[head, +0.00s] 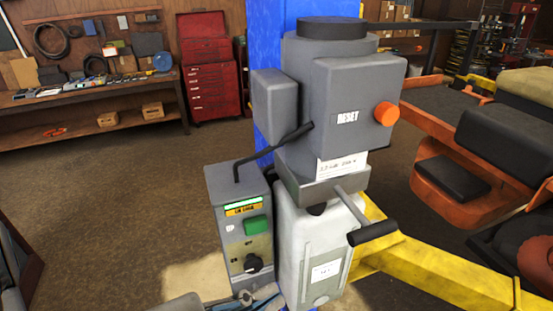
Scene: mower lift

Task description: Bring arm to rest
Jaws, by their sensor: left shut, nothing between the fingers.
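My left gripper (262,297) shows at the bottom edge, low in front of the lift's control box and white tank. It is shut and empty, and its arm is mostly cut off by the frame. The grey control box (238,225) has a lit green display, a green button (257,225) and a black knob (253,263). Beside it, the grey lift unit (340,110) carries a RESET label and an orange knob (386,114). A lever with a black grip (372,234) sticks out below it. My right gripper is not in view.
A blue post (270,60) stands behind the unit. A yellow lift arm (430,265) runs to the lower right, near an orange mower (455,190). A workbench (90,95) and red tool chest (208,75) stand at the back left. The floor (110,200) between is clear.

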